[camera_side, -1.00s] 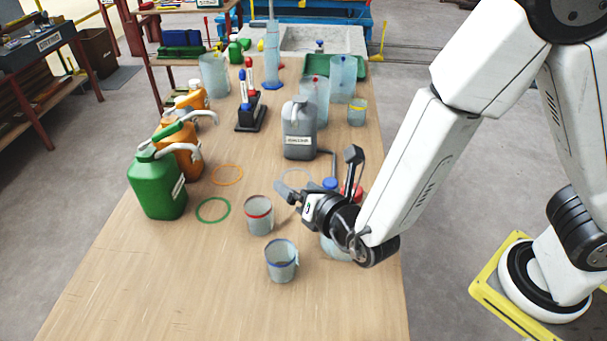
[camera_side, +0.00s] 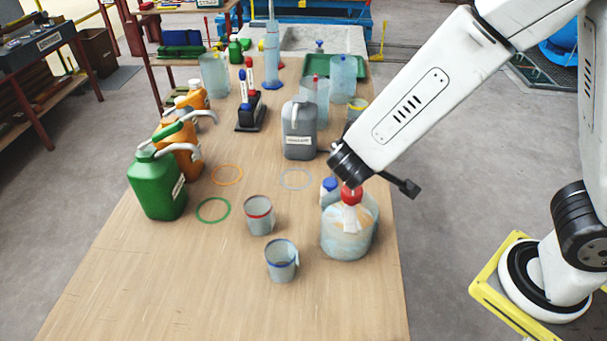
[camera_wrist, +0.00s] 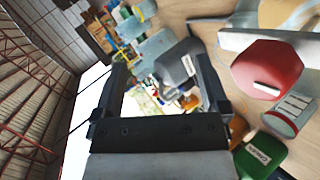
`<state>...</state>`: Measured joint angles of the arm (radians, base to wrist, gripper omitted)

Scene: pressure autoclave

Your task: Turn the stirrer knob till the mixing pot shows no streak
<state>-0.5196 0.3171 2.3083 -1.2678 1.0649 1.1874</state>
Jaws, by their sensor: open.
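The mixing pot (camera_side: 349,238) is a clear rounded vessel at the right of the bench in the side view. Pale and orange-tan streaks show in its contents. A red knob (camera_side: 351,194) sits on its top. In the wrist view a large red knob (camera_wrist: 267,68) lies to the right of my gripper (camera_wrist: 160,72), outside the jaws. The jaws are spread open, with nothing held between them.
A blue-capped bottle (camera_side: 329,187) stands close behind the pot. A blue-rimmed beaker (camera_side: 281,262) and a red-rimmed beaker (camera_side: 258,216) stand to its left. A grey canister (camera_side: 299,130) is farther back. Green (camera_side: 157,188) and orange canisters line the left edge. The front bench is clear.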

